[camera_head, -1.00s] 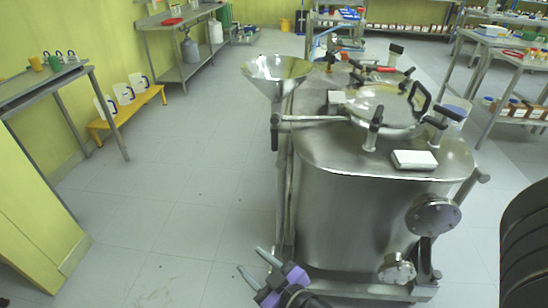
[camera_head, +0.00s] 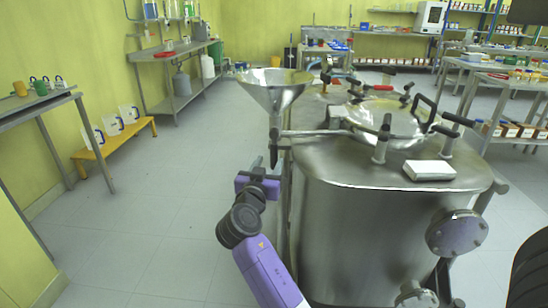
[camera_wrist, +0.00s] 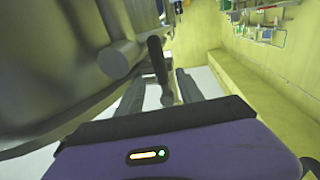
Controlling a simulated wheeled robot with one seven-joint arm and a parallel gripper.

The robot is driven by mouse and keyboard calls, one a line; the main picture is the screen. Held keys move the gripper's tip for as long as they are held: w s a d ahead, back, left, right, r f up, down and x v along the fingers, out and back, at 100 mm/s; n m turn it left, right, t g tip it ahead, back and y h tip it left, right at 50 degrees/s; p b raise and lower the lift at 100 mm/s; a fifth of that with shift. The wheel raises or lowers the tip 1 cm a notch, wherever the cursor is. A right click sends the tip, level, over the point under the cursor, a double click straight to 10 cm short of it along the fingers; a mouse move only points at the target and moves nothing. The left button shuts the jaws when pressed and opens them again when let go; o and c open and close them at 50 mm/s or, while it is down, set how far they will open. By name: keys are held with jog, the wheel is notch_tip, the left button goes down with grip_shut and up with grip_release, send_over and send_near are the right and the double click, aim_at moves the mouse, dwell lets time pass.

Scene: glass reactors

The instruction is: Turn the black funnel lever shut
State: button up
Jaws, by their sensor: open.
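The funnel (camera_head: 272,90) is a wide metal cone at the left edge of the steel reactor (camera_head: 375,225). The black funnel lever (camera_head: 274,134) hangs on the stem below the cone, roughly upright. In the wrist view the lever (camera_wrist: 157,58) reaches down between the two fingers, beside a round metal fitting (camera_wrist: 118,60). My gripper (camera_head: 266,158) points up just below the funnel stem, and it also shows in the wrist view (camera_wrist: 159,85). Its fingers are apart, with the lever seen between them. I cannot tell whether either finger touches it.
The reactor's lid (camera_head: 385,115) carries several black-handled clamps, and a white box (camera_head: 429,170) lies on its top. A yellow bench (camera_head: 115,138) with white jugs stands at the left wall. The floor left of the reactor is clear.

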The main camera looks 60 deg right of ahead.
aim_at(273, 155)
jog(key=x, duration=0.7)
jog(key=shift+a, duration=0.1)
grip_shut()
dwell(1.3)
